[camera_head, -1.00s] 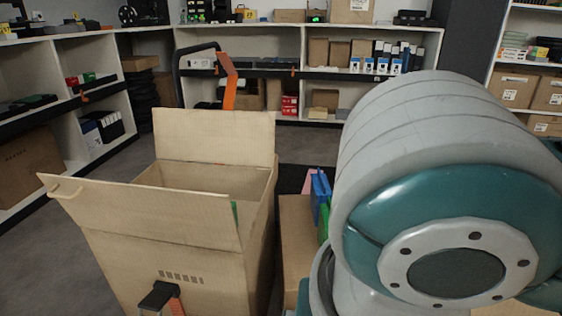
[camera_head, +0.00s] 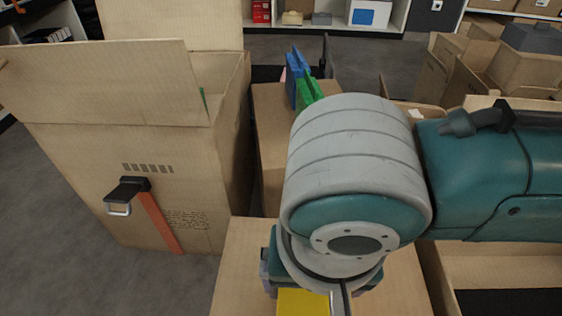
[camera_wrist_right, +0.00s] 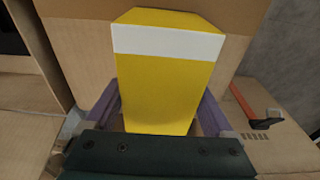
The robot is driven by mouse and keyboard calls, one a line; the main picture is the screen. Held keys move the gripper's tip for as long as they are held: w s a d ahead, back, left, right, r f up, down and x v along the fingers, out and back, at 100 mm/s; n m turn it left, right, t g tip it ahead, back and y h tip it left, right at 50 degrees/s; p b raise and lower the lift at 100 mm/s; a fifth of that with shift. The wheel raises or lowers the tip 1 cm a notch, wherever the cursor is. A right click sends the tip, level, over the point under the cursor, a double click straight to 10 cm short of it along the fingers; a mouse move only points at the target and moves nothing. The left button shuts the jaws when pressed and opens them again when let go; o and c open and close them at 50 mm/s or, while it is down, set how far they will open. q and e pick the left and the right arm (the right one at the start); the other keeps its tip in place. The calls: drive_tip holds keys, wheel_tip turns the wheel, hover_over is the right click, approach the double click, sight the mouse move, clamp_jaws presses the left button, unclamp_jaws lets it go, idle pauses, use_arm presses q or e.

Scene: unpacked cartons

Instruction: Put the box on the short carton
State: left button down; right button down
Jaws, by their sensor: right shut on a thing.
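A yellow box with a white band (camera_wrist_right: 165,70) is between the purple-grey fingers of my right gripper (camera_wrist_right: 160,118) in the right wrist view. In the head view, only part of the yellow box (camera_head: 303,301) shows at the bottom edge, below my right wrist. My right gripper (camera_head: 305,285) is mostly hidden by the wrist there. A low carton with a flat top (camera_head: 238,262) lies under the gripper; my arm covers much of it. I cannot tell whether the box touches it. My left gripper is not in view.
A tall open carton (camera_head: 150,190) with raised flaps stands at the left. More open cartons (camera_head: 470,65) stand at the right. Grey floor is free at the far left.

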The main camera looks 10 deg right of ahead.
drive_tip(key=shift+r, duration=0.1)
unclamp_jaws()
drive_tip(key=r+p, duration=0.2)
drive_tip(key=r, duration=0.2)
drive_tip(key=s+r+p, duration=0.1)
drive_tip(key=r+p, duration=0.2)
drive_tip(key=r, duration=0.1)
drive_tip(key=r+p, duration=0.2)
drive_tip(key=r, duration=0.1)
drive_tip(key=shift+s+a+r+p, duration=0.15)
drive_tip(key=shift+a+r+p, duration=0.1)
drive_tip(key=shift+r+p, duration=0.15)
drive_tip(key=s+a+r+n+y, duration=0.2)
drive_tip(key=s+a+n+y, duration=0.1)
drive_tip(key=a+y, duration=0.1)
drive_tip(key=s+d+n+t+h, duration=0.2)
drive_tip(key=s+d+h, duration=0.1)
drive_tip(key=d, duration=1.2)
drive_tip(key=shift+s+d+f, duration=0.15)
drive_tip(key=shift+s+d, duration=0.15)
drive_tip(key=shift+s, duration=0.3)
